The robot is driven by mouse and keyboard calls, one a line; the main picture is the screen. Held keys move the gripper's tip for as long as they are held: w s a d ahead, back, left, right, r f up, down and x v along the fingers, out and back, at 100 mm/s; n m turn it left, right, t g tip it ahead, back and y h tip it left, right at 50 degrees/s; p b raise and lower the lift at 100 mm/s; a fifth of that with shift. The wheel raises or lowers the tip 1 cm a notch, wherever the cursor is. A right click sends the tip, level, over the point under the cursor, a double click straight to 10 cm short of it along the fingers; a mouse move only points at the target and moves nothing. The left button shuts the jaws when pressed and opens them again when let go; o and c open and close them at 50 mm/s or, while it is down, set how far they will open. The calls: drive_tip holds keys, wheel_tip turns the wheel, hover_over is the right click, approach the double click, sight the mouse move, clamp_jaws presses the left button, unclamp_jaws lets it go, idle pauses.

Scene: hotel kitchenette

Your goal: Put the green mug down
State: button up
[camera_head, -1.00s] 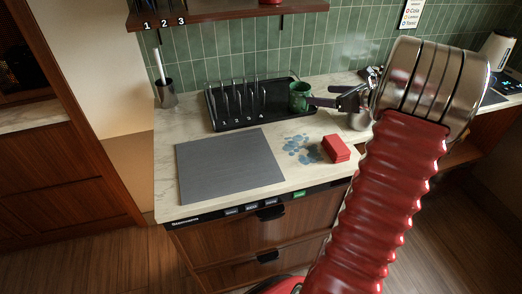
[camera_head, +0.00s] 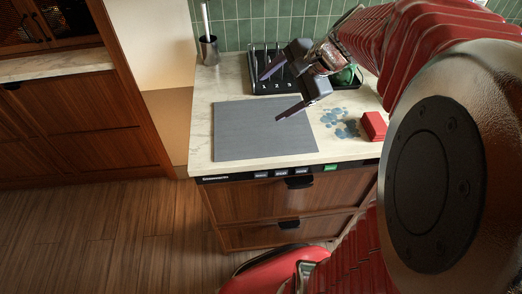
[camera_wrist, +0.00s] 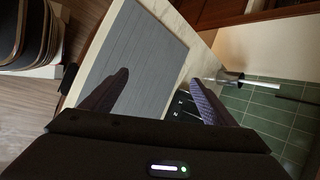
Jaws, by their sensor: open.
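The green mug (camera_head: 346,76) is at the right end of the black dish rack (camera_head: 256,89), partly hidden behind my gripper and arm. Whether it stands in the rack's tray or just touches it is hard to tell. My gripper (camera_head: 270,97) is open and empty, left of the mug, above the rack's front and the back of the grey mat (camera_head: 255,135). Its two fingers are spread apart in the wrist view (camera_wrist: 155,88), with the grey mat (camera_wrist: 135,50) beyond them. The mug does not show in the wrist view.
Blue wet-looking spots (camera_head: 340,122) and a red block (camera_head: 373,126) lie right of the mat. The mat's top is clear. A tiled wall (camera_head: 235,25) closes the back.

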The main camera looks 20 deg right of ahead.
drive_tip(key=s+a+n+h, duration=0.2)
drive_tip(key=s+a+n, duration=0.3)
drive_tip(key=s+n, duration=0.3)
drive_tip(key=s+a+n+h, duration=0.2)
drive_tip(key=s+a+n, duration=0.3)
drive_tip(key=s+n, duration=0.3)
drive_tip(key=shift+a+f+g, duration=0.3)
drive_tip(key=shift+a+f, duration=0.05)
drive_tip(key=shift+f, duration=0.05)
drive_tip(key=shift+c, duration=0.6)
